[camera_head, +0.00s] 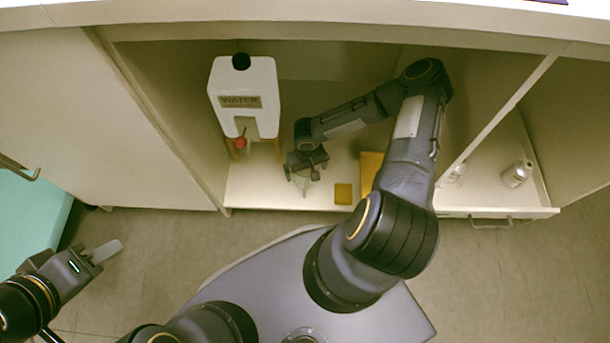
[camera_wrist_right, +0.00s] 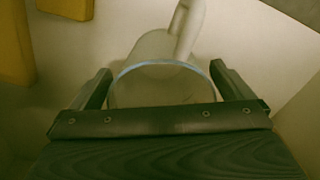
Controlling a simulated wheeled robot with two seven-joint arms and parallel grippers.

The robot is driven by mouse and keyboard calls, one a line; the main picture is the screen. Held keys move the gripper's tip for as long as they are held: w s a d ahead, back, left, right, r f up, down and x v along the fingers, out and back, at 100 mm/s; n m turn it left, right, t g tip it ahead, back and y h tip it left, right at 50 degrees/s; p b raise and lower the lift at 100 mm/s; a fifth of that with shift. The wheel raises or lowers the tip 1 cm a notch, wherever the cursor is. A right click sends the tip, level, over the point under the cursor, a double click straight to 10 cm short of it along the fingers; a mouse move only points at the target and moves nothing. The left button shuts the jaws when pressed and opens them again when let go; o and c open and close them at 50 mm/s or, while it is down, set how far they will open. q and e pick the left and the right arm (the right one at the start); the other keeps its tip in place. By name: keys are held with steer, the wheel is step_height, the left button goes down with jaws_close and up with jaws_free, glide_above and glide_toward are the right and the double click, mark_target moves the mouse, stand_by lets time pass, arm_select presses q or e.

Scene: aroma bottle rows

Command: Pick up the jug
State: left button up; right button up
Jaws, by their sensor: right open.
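The jug (camera_head: 303,183) is a small clear vessel on the shelf floor, partly hidden under my right gripper (camera_head: 307,163). In the right wrist view the jug (camera_wrist_right: 160,82) shows a round pale-blue rim and a handle pointing away, toward the top. My right gripper (camera_wrist_right: 162,88) is open, with one finger on each side of the jug's rim. I cannot tell whether the fingers touch it. My left gripper (camera_head: 98,255) is at the lower left, away from the jug, with a pale grey piece at its tip. I cannot tell whether it is open or shut.
A white water tank (camera_head: 245,90) with a red tap (camera_head: 240,143) stands on wooden legs left of the jug. A small yellow block (camera_head: 343,194) and a larger yellow piece (camera_head: 371,170) lie to the right. Cabinet walls enclose the shelf.

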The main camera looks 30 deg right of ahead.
steer(key=c, duration=1.1)
steer(key=shift+o, duration=0.2)
step_height(320, 180, up, 10)
steer(key=p, duration=0.4)
